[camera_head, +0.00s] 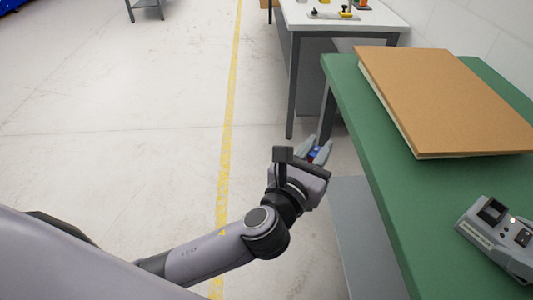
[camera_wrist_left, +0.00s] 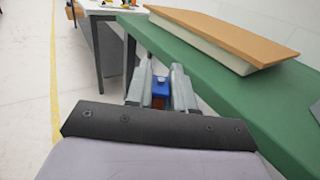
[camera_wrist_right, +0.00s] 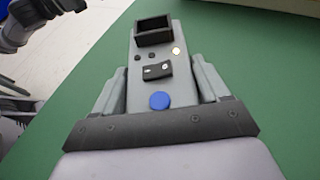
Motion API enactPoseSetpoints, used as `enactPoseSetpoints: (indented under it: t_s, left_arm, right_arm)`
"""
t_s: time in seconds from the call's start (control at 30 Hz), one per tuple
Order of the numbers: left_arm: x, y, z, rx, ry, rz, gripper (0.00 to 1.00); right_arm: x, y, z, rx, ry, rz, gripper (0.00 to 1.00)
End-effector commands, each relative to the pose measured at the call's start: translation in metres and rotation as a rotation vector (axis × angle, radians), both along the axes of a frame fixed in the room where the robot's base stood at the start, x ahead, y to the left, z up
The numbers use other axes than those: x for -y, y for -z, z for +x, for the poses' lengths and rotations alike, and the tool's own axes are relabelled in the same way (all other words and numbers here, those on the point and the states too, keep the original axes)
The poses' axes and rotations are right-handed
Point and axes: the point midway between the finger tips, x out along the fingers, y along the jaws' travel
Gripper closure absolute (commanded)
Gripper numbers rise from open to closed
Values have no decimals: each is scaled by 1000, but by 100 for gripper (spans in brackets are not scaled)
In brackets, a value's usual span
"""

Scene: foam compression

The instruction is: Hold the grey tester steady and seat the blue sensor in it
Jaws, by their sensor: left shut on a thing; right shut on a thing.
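The grey tester (camera_head: 500,243) lies on the green table at the lower right of the head view. It has a dark square frame at one end, small dark switches, a lit light and a round blue button; it also fills the middle of the right wrist view (camera_wrist_right: 176,50). My right gripper (camera_wrist_right: 160,82) is shut on the tester's sides. My left gripper (camera_head: 320,151) is shut on the small blue sensor (camera_wrist_left: 161,85), which is partly hidden between its fingers. It holds the sensor beyond the table's left edge, well apart from the tester.
A brown board on a pale slab (camera_head: 445,95) lies on the far part of the green table (camera_head: 395,185). A white table (camera_head: 340,22) with small items stands behind. Green surface is bare between the board and the tester.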

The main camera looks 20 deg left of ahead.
Motion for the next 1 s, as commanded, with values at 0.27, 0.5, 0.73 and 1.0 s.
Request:
enactPoseSetpoints:
  t_s: [0.27, 0.5, 0.73, 1.0]
  left_arm:
    - [103, -42, 8, 8, 159, 1, 100]
    - [194, -81, -6, 8, 305, 4, 100]
    - [266, -110, -32, 5, 410, 4, 100]
    - [299, -119, -48, -1, 445, 1, 100]
  right_arm:
    - [0, -1, 0, 2, 1, 0, 71]
    - [0, -1, 0, 2, 1, 0, 71]
    - [0, -1, 0, 2, 1, 0, 71]
    - [0, -1, 0, 1, 0, 0, 71]
